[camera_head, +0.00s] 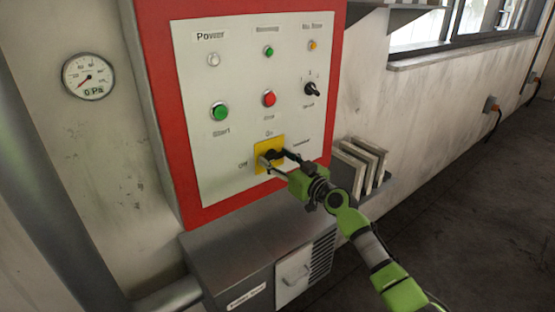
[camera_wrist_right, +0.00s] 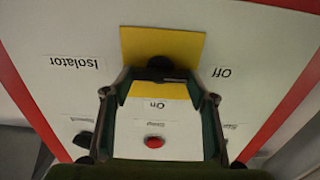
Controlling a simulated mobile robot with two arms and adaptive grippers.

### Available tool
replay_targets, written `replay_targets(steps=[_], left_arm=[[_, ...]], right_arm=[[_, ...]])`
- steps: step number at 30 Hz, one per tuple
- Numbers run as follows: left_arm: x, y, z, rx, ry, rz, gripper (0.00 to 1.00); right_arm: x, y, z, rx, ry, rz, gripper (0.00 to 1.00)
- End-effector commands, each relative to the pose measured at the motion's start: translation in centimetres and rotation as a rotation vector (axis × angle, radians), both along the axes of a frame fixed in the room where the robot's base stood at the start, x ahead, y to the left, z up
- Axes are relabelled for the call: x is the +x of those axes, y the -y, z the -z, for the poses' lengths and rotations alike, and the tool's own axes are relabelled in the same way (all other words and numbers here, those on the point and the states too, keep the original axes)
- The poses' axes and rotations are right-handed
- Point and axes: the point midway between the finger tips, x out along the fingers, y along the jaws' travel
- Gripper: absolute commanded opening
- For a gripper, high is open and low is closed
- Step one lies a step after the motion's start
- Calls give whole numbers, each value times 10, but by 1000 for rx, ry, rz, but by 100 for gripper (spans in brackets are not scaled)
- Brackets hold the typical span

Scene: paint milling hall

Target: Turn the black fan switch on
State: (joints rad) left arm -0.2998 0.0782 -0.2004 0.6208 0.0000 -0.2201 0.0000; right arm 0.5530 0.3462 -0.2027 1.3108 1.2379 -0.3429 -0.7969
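A black rotary switch (camera_head: 312,89) is at the right of the white panel, below the orange lamp; its small label is not clearly legible. A dark knob in the right wrist view (camera_wrist_right: 83,140) is probably that switch. A black isolator knob (camera_head: 271,155) sits on a yellow plate (camera_head: 262,147) lower on the panel. My right gripper (camera_head: 275,160) is open at this isolator knob, its fingers either side of it. The right wrist view shows the isolator knob (camera_wrist_right: 160,66) between the spread fingertips (camera_wrist_right: 160,77); contact is unclear. My left gripper is not in view.
A green button (camera_head: 220,111) and a red button (camera_head: 269,98) sit above the yellow plate. A grey metal box (camera_head: 260,250) juts out below the red-framed panel. Pale slabs (camera_head: 360,165) stand on a shelf at its right. A gauge (camera_head: 88,76) hangs left.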

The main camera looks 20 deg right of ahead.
Motion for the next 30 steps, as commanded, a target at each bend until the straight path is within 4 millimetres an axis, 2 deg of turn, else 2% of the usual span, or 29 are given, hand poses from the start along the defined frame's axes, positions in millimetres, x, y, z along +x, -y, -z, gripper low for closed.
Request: replay_targets(steps=[1,2,16,30], left_arm=[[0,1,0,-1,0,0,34],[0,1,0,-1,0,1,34],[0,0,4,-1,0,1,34],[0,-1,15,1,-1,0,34]], right_arm=[[0,0,0,0,0,0,35],[0,0,0,0,0,0,30],[0,1,1,73,-27,1,30],[1,2,2,443,-161,1,30]])
